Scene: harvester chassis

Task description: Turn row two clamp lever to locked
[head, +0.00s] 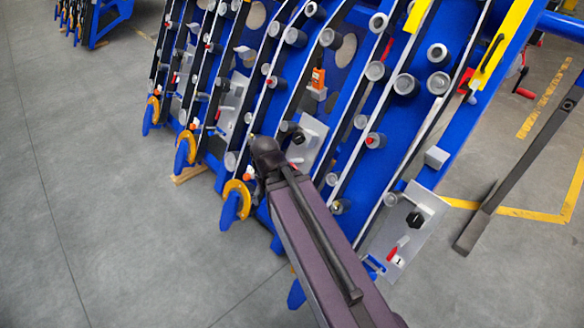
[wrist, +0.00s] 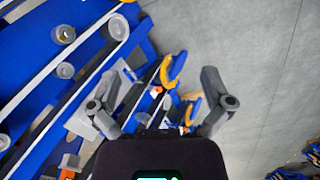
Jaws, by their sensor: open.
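A row of slanted blue chassis sections bears grey plates with red-tipped levers.
Yellow-orange discs (head: 236,191) on blue feet stand along the chassis's lower left edge. Grey rollers (head: 405,84) jut from the sections. An orange device (head: 317,79) sits between rows. Open grey floor (head: 90,180) lies left.

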